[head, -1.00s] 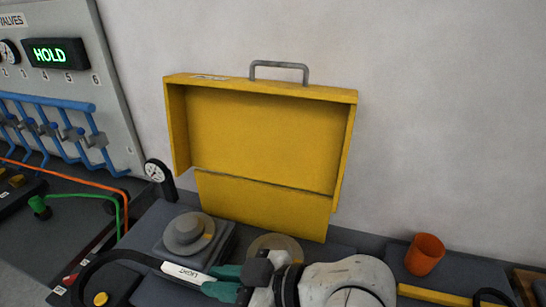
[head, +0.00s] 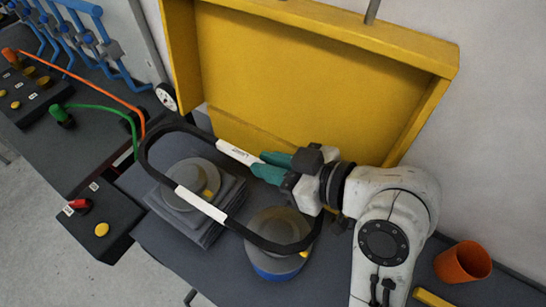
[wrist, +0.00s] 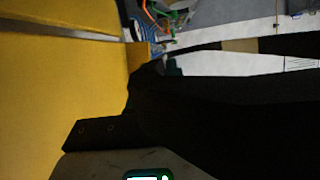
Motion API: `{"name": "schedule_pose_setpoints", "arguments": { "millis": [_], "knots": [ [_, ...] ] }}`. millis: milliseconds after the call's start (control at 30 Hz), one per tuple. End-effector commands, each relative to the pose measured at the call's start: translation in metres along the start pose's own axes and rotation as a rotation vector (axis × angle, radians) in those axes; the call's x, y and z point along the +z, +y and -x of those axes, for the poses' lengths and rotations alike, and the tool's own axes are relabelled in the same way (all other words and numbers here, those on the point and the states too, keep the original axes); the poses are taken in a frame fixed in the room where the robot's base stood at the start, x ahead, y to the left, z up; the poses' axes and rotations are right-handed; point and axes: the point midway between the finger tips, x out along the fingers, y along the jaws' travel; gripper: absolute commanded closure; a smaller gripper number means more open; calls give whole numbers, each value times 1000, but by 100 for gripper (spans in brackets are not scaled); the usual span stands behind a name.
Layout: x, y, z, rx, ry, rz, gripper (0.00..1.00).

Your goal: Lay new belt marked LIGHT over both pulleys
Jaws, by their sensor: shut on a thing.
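The black belt (head: 146,151) is a long loop in the head view, with a white patch marked LIGHT (head: 236,153) on its far side and another white patch (head: 200,204) on its near side. My gripper (head: 266,166) has teal fingers shut on the belt's far side, at the right end of the LIGHT patch. The left pulley (head: 181,177) is a grey stepped disc on a dark block, seen inside the loop. The right pulley (head: 266,219) is a grey disc with a blue lower edge; the belt crosses in front of it. I cannot tell the belt's height above either pulley.
A yellow open case lid (head: 310,75) stands close behind the gripper. An orange cup (head: 462,262) is at the right. A control box (head: 100,222) with a red switch and yellow button is at the left. Green and orange cables run at the far left.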

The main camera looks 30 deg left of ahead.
Motion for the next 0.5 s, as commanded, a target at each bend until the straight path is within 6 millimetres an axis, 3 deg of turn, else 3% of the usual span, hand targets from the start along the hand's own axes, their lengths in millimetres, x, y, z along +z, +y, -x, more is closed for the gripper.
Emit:
{"name": "schedule_pose_setpoints", "arguments": {
  "millis": [500],
  "knots": [
    [41, 1, -17, 0, 0, 0, 100]
  ]
}}
